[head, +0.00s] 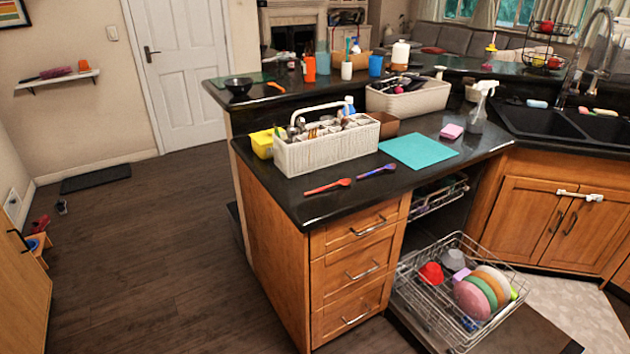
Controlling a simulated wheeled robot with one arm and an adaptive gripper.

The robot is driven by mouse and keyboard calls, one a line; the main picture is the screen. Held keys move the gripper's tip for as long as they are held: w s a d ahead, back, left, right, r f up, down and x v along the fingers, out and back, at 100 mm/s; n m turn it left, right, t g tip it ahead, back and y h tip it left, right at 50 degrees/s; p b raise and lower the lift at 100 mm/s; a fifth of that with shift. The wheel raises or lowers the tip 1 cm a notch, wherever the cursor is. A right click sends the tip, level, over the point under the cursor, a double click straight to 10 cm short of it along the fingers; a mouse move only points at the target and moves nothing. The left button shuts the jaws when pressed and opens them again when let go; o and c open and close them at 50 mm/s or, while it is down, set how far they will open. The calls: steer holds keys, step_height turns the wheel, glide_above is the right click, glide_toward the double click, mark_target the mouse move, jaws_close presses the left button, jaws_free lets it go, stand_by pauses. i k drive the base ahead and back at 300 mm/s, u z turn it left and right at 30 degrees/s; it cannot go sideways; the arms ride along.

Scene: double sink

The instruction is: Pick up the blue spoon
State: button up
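The blue spoon (376,171) lies on the dark countertop (300,206), near its front edge. My gripper is not in view.
A white cutlery caddy (326,151) stands behind the spoons, and a teal mat (419,151) lies to their right. Below, an open dishwasher rack (419,303) with dishes juts out over the floor. The wooden floor (165,250) on the left is mostly clear.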

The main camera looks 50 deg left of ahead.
mark_target(392, 167)
steer(key=u, duration=1.55)
